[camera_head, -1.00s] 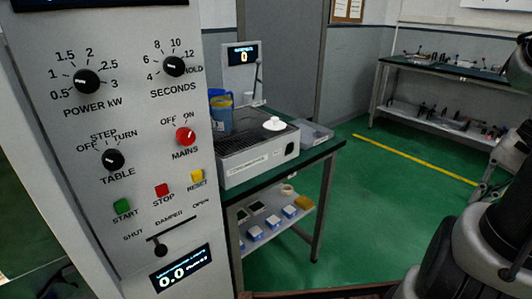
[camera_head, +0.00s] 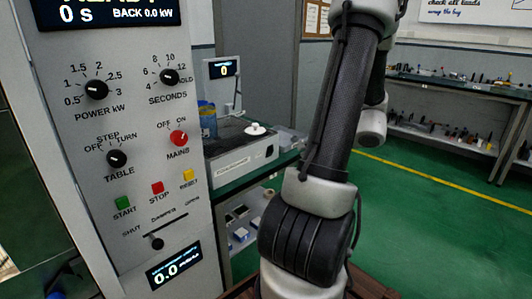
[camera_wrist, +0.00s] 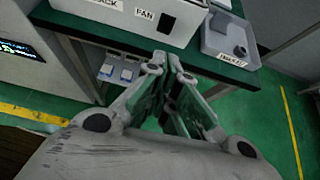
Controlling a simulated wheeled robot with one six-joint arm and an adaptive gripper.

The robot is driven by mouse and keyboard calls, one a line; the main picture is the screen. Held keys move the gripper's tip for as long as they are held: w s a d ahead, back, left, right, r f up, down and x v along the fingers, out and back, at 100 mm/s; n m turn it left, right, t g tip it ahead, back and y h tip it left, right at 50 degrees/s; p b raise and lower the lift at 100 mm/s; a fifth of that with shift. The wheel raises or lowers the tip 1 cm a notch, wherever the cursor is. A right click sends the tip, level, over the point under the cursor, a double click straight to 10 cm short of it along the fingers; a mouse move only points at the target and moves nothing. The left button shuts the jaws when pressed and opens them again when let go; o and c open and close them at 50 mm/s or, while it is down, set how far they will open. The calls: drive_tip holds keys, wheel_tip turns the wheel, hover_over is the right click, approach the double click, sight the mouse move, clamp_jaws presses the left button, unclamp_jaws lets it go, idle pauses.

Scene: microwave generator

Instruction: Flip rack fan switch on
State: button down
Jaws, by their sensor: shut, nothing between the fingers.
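The cooling rack (camera_head: 232,168) is a pale box on a green-topped bench in the head view, with a white lidded item on its dark mesh top. Its front also shows at the top of the wrist view (camera_wrist: 122,16), where the black fan switch (camera_wrist: 167,22) sits right of the "FAN" label. The switch is small in the head view (camera_head: 270,152), and I cannot tell its position. My gripper (camera_wrist: 173,62) is shut and empty in the wrist view, appearing below the switch and apart from it. The head view does not show the gripper.
A grey tray (camera_wrist: 222,40) lies on the bench right of the rack. The bench edge (camera_wrist: 130,43) runs below the rack front. The control panel (camera_head: 130,185) stands at the left with knobs and buttons. Green floor (camera_head: 420,210) is open at the right.

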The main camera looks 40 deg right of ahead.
drive_tip(key=shift+a, duration=0.1)
idle(0.3)
approach(270, 153)
drive_tip(key=f+x, duration=0.1)
drive_tip(key=x, duration=0.3)
drive_tip(key=shift+w+r, duration=0.15)
drive_tip(key=shift+w, duration=0.1)
idle(0.3)
